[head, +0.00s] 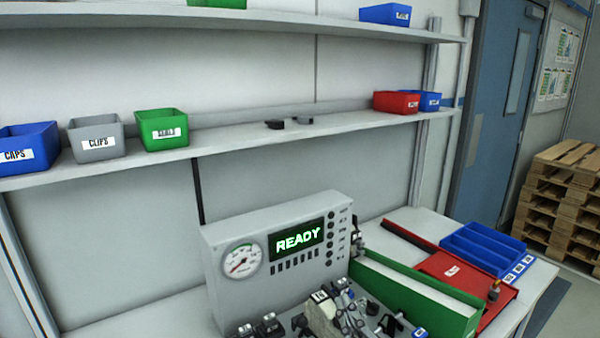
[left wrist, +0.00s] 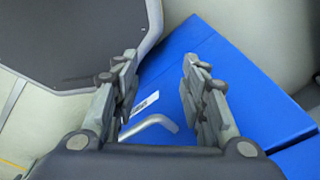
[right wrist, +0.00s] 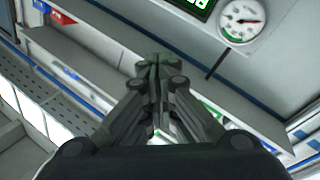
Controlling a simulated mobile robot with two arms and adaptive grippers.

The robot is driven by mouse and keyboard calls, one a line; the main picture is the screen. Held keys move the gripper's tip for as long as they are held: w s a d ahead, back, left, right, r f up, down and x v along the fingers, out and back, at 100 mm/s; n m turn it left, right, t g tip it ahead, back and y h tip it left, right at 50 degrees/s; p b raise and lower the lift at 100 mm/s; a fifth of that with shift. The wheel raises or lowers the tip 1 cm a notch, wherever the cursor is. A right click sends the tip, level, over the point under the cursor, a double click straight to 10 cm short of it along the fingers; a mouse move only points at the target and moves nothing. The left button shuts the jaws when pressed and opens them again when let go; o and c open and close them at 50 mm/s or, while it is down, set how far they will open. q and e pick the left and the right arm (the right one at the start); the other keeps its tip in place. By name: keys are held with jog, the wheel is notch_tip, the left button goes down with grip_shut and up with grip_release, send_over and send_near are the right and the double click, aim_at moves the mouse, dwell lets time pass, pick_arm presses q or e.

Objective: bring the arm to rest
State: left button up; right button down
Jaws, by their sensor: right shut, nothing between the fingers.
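My right gripper (right wrist: 155,68) shows in the right wrist view with its fingertips together and nothing between them. Beyond it are a shelf and a wall. In the head view I cannot clearly tell it from the dark and silver parts at the bottom edge. My left gripper (left wrist: 159,75) is open in the left wrist view, with a clear gap between its fingers. Behind the fingers is a large blue surface (left wrist: 230,90) with a small white label. A bent grey handle (left wrist: 152,125) shows low between the fingers; I cannot tell whether anything touches it.
A grey panel reading READY (head: 285,275) stands on the bench, beside a green-walled box (head: 410,295), a red tray (head: 455,268) and blue bins (head: 480,248). Shelves above carry labelled bins, including a grey one (head: 96,137). Wooden pallets (head: 565,195) stand at the right.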

jog(key=s+d+f+m+g+h, duration=0.3)
jog(key=s+d+f+g, duration=0.15)
jog(key=f, duration=0.45)
jog(key=s+d+f+m+g+h, duration=0.2)
jog(key=s+d+f+m+g, duration=0.25)
jog(key=f, duration=0.45)
jog(key=s+d+f+n+g, duration=0.1)
jog(key=s+f+g, duration=0.25)
jog(key=s, duration=0.55)
jog(key=s+d+f+n+g, duration=0.1)
jog(key=s+d+f+g, duration=0.15)
jog(key=s+f, duration=0.4)
jog(key=s+f+g+b, duration=0.2)
jog(key=s+f, duration=0.1)
jog(key=f, duration=2.2)
jog(key=s+d+f+g+b, duration=0.1)
jog(key=s+d+f, duration=0.1)
jog(key=s+f, duration=1.5)
notch_tip(320, 180, down, 2)
jog(key=shift+s+y, duration=0.2)
jog(key=shift+y, duration=0.1)
